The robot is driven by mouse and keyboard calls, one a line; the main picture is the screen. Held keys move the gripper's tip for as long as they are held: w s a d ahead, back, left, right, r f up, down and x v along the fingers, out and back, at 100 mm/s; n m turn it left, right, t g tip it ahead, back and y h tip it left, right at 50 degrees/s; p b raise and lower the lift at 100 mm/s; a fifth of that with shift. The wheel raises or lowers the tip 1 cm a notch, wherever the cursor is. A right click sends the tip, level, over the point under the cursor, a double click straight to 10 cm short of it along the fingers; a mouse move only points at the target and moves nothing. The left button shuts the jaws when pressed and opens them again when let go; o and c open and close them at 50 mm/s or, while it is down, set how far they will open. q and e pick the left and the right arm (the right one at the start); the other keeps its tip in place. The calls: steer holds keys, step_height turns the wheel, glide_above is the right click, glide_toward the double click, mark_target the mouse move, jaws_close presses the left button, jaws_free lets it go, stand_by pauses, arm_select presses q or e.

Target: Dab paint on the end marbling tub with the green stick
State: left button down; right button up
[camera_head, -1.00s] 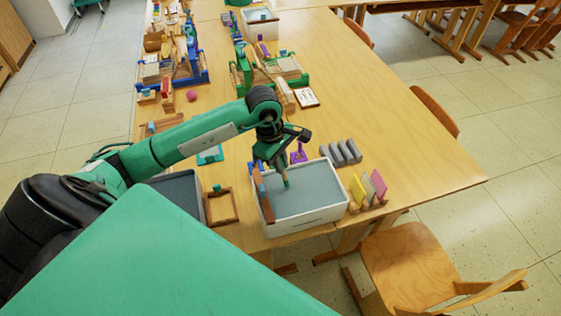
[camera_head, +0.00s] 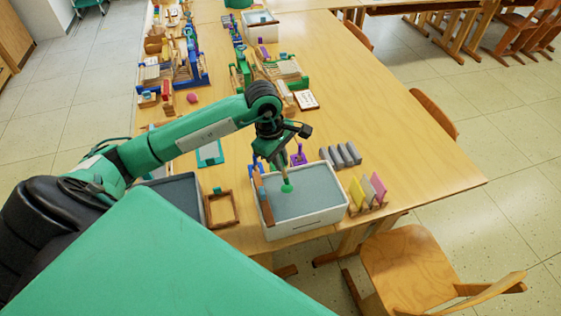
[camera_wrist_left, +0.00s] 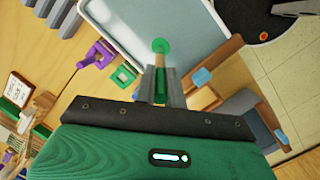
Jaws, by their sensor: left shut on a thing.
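The end marbling tub (camera_head: 312,220) is a white tub with a grey-blue surface at the near end of the table. It also shows at the top of the left wrist view (camera_wrist_left: 192,14). My left gripper (camera_head: 279,162) is over the tub, shut on the green stick (camera_wrist_left: 160,84), which points down. A round green paint spot (camera_head: 287,188) lies on the tub's surface at the stick's lower end. In the left wrist view the green spot (camera_wrist_left: 160,45) overlaps the tip, so I cannot tell whether the tip touches the surface. My right gripper is not in view.
Grey blocks (camera_head: 342,154) and a rack of coloured cards (camera_head: 367,192) stand right of the tub. A wooden frame (camera_head: 221,207) and a dark tray (camera_head: 180,190) are to its left. A purple holder (camera_head: 298,156) stands behind. The table's right side is clear.

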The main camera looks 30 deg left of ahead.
arm_select(q)
steer(key=shift+r+p, duration=1.35)
steer(key=shift+r, duration=2.25)
